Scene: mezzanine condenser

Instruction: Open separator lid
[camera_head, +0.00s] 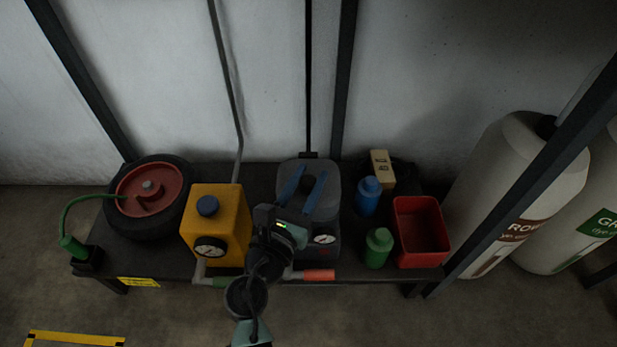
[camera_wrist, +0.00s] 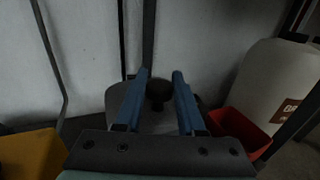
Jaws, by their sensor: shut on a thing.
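The separator seems to be the grey box (camera_head: 322,224) with a round gauge on its front, in the middle of the bench in the head view. Its grey rounded top (camera_wrist: 157,119) shows in the wrist view, with a dark round knob (camera_wrist: 159,90) standing on it. My gripper (camera_head: 311,171) is over this top, with its two blue fingers on either side of the knob, shut on it. The fingers also show in the wrist view (camera_wrist: 160,74). My arm hides part of the box front. I cannot tell whether the lid is raised.
A yellow box (camera_head: 231,221) with a gauge and blue cap stands close on the left, a red-hubbed wheel (camera_head: 137,194) beyond it. A blue bottle (camera_head: 368,197), green bottle (camera_head: 378,248) and red bin (camera_head: 421,230) stand right. Dark posts rise behind and beside the bench.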

